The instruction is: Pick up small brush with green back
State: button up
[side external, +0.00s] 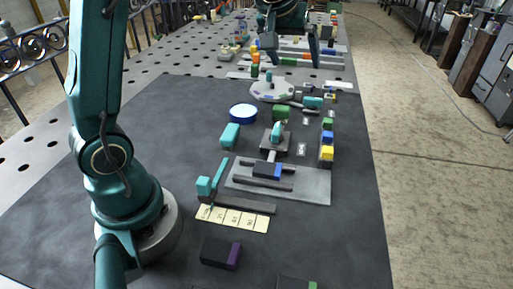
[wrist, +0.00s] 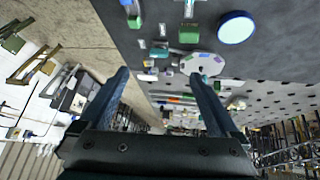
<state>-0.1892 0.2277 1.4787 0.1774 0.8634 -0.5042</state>
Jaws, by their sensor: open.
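A dark block with a green end, which looks like the small brush with green back (side external: 297,284), lies at the bottom edge of the side external view. It is partly cut off by the frame. I do not make it out in the wrist view. My gripper (side external: 293,62) hangs high at the top of the side external view, far from that block in the picture. Its two fingers are spread with nothing between them. In the wrist view my gripper (wrist: 160,75) is also open and empty.
A similar dark block with a purple end (side external: 220,253) lies left of the brush. A labelled cream strip (side external: 233,218), a grey plate (side external: 310,187) with a blue-ended block (side external: 267,170), and a blue disc (side external: 243,113) lie beyond. The mat's right front is clear.

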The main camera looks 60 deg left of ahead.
jog(key=n+g, duration=0.2)
send_near(281, 108)
notch_tip(281, 108, up, 2)
jog(key=w+d, duration=0.2)
jog(key=w, duration=0.1)
jog(key=shift+g, duration=0.5)
jog(key=a+f, duration=0.1)
jog(key=f, duration=0.1)
jog(key=a+f, duration=0.1)
jog(key=f, duration=0.2)
jog(key=a+f, duration=0.1)
jog(key=f, duration=0.1)
jog(key=shift+s+a+f, duration=0.1)
jog(key=shift+s+f, duration=0.05)
jog(key=shift+s, duration=0.15)
jog(key=shift+x, duration=2.2)
jog(key=c, duration=1.4)
jog(key=shift+c, duration=0.2)
